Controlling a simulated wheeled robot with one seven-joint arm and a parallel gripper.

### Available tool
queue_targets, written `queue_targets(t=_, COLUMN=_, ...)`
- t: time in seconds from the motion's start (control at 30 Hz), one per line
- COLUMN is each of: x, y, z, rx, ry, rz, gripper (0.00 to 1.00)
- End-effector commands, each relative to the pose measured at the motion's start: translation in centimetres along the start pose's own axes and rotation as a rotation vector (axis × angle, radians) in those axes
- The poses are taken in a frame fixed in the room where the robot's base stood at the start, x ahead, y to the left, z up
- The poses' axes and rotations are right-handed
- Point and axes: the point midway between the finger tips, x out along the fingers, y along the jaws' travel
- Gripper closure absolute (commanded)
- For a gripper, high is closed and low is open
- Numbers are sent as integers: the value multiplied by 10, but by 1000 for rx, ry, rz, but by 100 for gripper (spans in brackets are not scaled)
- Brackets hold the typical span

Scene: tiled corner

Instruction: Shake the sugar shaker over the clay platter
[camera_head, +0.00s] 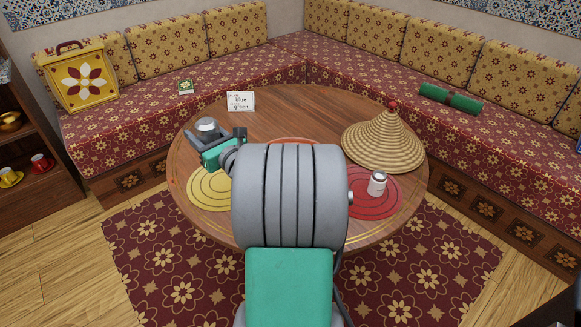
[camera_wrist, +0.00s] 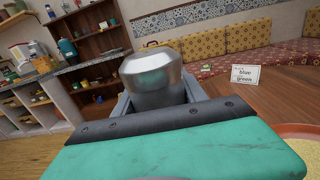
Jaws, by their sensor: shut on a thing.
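The sugar shaker, a silver metal vessel with a rounded top (camera_head: 207,125), is held between the fingers of my gripper (camera_head: 213,139). It also shows in the wrist view (camera_wrist: 152,80), looking roughly upright, its lower part hidden by the gripper. My gripper is above the left part of the round table, near the yellow mat. The clay platter is mostly hidden behind my arm in the head view; only a reddish far rim (camera_head: 291,140) shows. In the wrist view, an orange-brown rim with pale yellow grainy contents (camera_wrist: 300,145) shows at lower right, apparently the platter.
The wooden table (camera_head: 300,103) holds a card reading blue and green (camera_head: 240,101), a yellow ringed mat (camera_head: 205,194), a conical woven lid (camera_head: 385,142), and a small white jar (camera_head: 377,183) on a red mat (camera_head: 372,207). Cushioned benches border the back. Shelves stand at left.

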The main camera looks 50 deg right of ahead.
Motion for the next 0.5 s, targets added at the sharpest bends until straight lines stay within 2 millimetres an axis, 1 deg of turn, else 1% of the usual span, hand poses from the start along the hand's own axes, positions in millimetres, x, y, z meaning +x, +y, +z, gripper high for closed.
queue_targets(t=0.03, x=-1, y=-41, z=-16, rx=4, ry=4, rz=-73, gripper=98)
queue_targets(t=0.07, x=-2, y=-64, z=-24, rx=3, ry=3, rz=-116, gripper=98)
queue_targets(t=0.1, x=-6, y=-95, z=-35, rx=2, ry=2, rz=-174, gripper=98)
queue_targets(t=0.17, x=-15, y=-140, z=-52, rx=-2, ry=2, rz=-257, gripper=98)
queue_targets(t=0.2, x=-22, y=-168, z=-64, rx=-3, ry=1, rz=-311, gripper=98)
queue_targets(t=0.27, x=-36, y=-207, z=-82, rx=-8, ry=3, rz=-388, gripper=98)
queue_targets(t=0.3, x=-47, y=-230, z=-94, rx=-12, ry=4, rz=-436, gripper=98)
queue_targets(t=0.4, x=-72, y=-277, z=-119, rx=-18, ry=8, rz=-535, gripper=98)
queue_targets(t=0.5, x=-92, y=-307, z=-138, rx=-24, ry=11, rz=-603, gripper=98)
